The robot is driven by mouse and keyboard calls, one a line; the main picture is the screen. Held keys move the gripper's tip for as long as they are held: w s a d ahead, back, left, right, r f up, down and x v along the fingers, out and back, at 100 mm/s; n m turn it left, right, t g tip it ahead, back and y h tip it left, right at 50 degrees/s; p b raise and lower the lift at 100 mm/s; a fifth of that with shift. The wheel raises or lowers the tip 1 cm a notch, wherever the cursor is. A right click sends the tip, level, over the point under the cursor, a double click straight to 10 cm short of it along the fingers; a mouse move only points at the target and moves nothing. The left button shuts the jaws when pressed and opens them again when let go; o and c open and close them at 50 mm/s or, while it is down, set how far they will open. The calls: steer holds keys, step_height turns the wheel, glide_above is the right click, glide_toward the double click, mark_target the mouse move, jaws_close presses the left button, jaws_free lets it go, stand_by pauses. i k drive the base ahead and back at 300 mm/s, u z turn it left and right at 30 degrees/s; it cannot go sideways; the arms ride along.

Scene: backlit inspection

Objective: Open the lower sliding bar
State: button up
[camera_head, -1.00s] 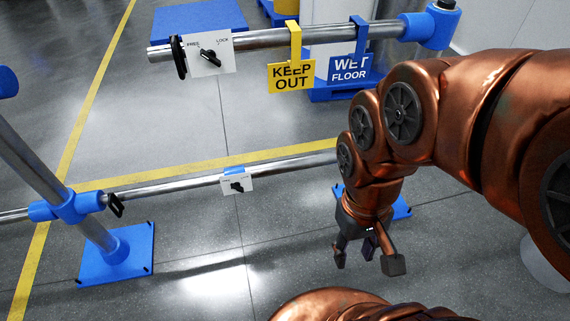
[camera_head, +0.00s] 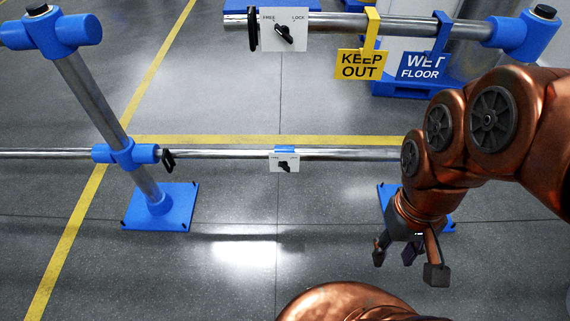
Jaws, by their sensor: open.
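The lower sliding bar (camera_head: 225,154) is a shiny metal tube running across the picture. Its left part passes through a blue joint (camera_head: 124,152) on the left post, with a black handle (camera_head: 168,160) just right of that joint. A small white plate (camera_head: 284,161) with a black knob (camera_head: 285,166) sits on the bar near the middle; its lettering is too small to read. The bar's right end is hidden behind my arm. My gripper (camera_head: 407,262) hangs to the right of the plate and nearer to me, with its fingers apart, empty and touching nothing.
An upper bar (camera_head: 410,26) carries a FREE/LOCK plate (camera_head: 283,30), a yellow KEEP OUT sign (camera_head: 361,65) and a blue WET FLOOR sign (camera_head: 422,66). Blue base plates (camera_head: 160,207) stand under the posts. The floor left of my gripper is clear.

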mark_target(170, 154)
steer(key=u, duration=0.45)
steer(key=k, duration=0.55)
steer(key=u, duration=1.4)
steer(key=i, duration=0.65)
steer(key=u, duration=0.1)
